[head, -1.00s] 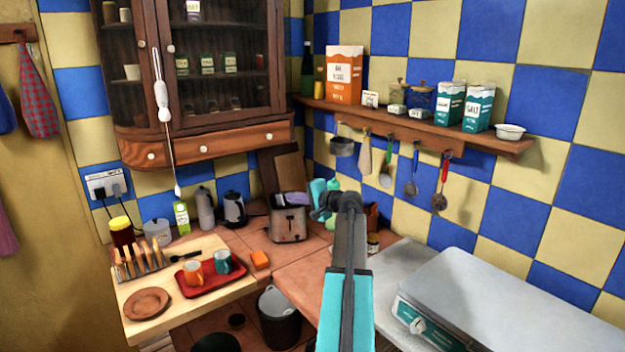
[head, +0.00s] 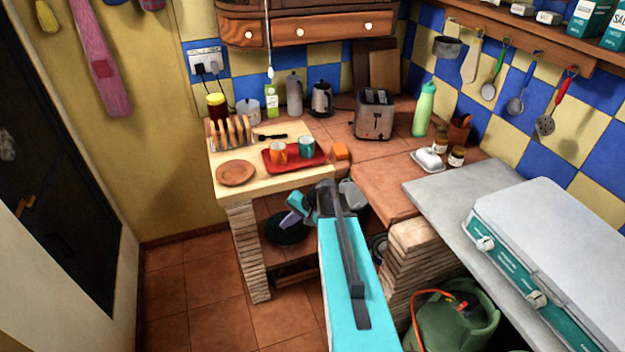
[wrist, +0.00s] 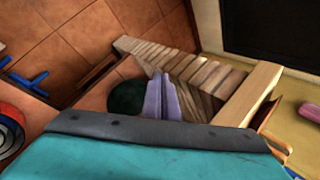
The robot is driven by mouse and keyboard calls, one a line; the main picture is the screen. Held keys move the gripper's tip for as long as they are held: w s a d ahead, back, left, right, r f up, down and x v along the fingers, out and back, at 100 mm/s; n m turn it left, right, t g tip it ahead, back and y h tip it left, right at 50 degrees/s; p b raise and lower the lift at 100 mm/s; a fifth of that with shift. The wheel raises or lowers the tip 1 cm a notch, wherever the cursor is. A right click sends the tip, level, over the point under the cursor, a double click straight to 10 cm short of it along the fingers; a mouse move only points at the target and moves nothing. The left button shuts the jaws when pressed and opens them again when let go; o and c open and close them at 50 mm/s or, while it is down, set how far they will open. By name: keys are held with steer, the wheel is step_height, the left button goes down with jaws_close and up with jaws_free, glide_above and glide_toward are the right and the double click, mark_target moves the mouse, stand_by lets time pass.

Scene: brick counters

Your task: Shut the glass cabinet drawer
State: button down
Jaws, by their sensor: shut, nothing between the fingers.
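The bottom of the glass cabinet (head: 232,10) shows at the top of the head view; its glass doors are out of the picture. Its wooden drawer (head: 335,31) has two pale knobs, and I cannot tell from here how far it stands out. My gripper (head: 293,208) is low in front of the brick counter, well below and away from the drawer. Its purple fingers are together and empty in the wrist view (wrist: 161,98). The drawer is not in the wrist view.
The wooden counter top (head: 262,187) holds a red tray (head: 285,163) with two mugs, a toast rack and a plate. A toaster (head: 375,114) stands behind. A grey cooker (head: 560,230) is at right. Tiled floor (head: 200,300) is free at lower left.

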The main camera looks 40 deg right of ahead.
steer(key=s+a+f+n+g, duration=0.55)
steer(key=s+a+f, duration=0.95)
steer(key=a, duration=0.4)
steer(key=s+a+f+n+g+h+b, duration=0.2)
steer(key=s+f+b, duration=0.3)
steer(key=s+f, duration=0.3)
steer(key=s+a+f+n+g+h+b, duration=0.2)
steer(key=s+f, duration=0.6)
steer(key=s, duration=0.5)
steer(key=a+n+g+b, duration=0.1)
steer(key=n+g+b, duration=0.1)
steer(key=b, duration=0.1)
steer(key=shift+s+a, duration=0.2)
steer(key=shift+a, duration=0.1)
steer(key=c, duration=2.5)
jaws_free()
